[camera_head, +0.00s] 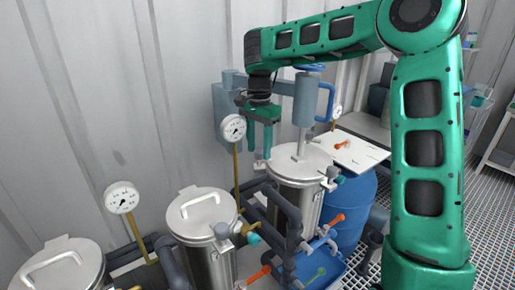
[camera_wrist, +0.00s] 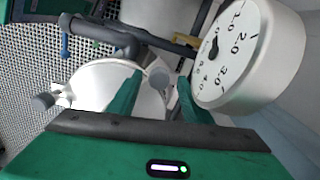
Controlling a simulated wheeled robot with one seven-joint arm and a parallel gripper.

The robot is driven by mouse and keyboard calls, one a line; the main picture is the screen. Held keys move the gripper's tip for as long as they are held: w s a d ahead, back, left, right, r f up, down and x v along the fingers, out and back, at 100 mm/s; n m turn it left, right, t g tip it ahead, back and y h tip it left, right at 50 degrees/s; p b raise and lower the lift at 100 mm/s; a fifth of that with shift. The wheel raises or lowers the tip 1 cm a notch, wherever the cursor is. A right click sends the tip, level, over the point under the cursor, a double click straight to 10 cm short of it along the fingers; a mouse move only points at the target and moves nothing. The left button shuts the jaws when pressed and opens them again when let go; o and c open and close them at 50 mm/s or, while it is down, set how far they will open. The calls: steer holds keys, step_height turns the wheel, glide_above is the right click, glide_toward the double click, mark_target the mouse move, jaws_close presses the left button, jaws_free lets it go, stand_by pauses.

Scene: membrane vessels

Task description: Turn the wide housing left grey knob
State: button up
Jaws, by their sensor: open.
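The wide housing (camera_head: 311,160) is a steel vessel with a pale lid, at the centre right of the head view. Its left grey knob (camera_head: 260,165) sticks out at the left of the lid. In the wrist view this round grey knob (camera_wrist: 158,79) appears between the two green fingertips. My gripper (camera_head: 259,154) points down just above the knob, its fingers open on either side. In the wrist view my gripper (camera_wrist: 160,80) is open with a gap around the knob. I cannot tell the exact height between fingertips and knob.
A white pressure gauge (camera_wrist: 243,57) is very close to the right finger in the wrist view; it also shows in the head view (camera_head: 233,128). Another grey knob (camera_wrist: 42,102) is on the far side of the lid. Dark pipes (camera_head: 285,212) and a lidded vessel (camera_head: 201,212) stand nearby.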

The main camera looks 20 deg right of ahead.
mark_target(258, 150)
steer(key=c, duration=1.1)
steer(key=shift+o, duration=0.2)
steer(key=shift+a+m, duration=0.1)
steer(key=shift+m, duration=0.5)
steer(key=o, duration=1.1)
steer(key=shift+w+a, duration=0.1)
steer(key=shift+c, duration=0.2)
steer(key=shift+r, duration=0.1)
step_height(258, 150, up, 11)
steer(key=shift+f, duration=0.2)
